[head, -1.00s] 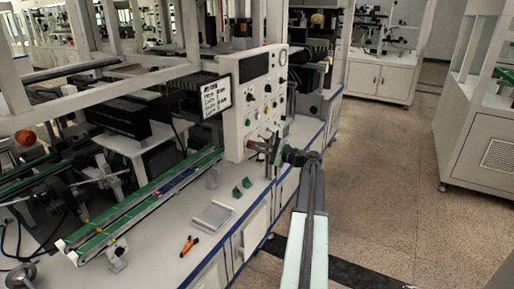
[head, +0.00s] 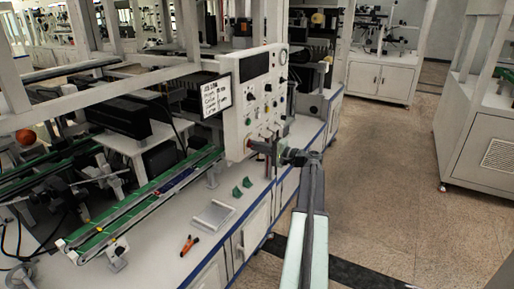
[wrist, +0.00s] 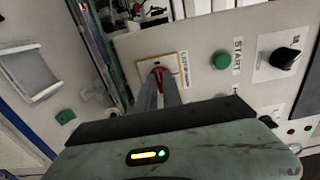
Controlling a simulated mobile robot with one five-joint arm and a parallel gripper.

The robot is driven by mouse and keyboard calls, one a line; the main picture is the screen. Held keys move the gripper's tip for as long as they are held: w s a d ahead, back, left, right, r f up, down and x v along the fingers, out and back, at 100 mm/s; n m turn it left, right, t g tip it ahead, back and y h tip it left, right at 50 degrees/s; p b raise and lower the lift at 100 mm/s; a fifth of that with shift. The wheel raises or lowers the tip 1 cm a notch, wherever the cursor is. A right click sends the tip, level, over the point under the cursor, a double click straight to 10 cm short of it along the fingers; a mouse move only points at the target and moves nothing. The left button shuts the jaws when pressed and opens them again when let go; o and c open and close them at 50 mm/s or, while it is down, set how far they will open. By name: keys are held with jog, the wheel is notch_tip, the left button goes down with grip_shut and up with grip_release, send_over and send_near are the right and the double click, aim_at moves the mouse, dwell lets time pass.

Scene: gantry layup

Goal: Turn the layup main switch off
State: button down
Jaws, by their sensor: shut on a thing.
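The layup main switch is a red knob (wrist: 158,70) on a yellow-edged plate (wrist: 180,58) in the wrist view. The plate's label is sideways and only partly legible. My gripper (wrist: 160,88) has both fingers together at the red knob, shut on it. The fingers hide most of the knob, so its exact turn position cannot be told.
A green START button (wrist: 221,61) and a black selector knob (wrist: 285,58) sit right of the switch. Below the panel, the bench holds green blocks (head: 242,187), a clear tray (head: 213,216) and an orange-handled tool (head: 188,245). The floor to the right is open.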

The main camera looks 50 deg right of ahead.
dwell(0.4)
jog(key=c, duration=1.5)
grip_release()
jog(key=v, duration=0.7)
jog(key=shift+s, duration=0.4)
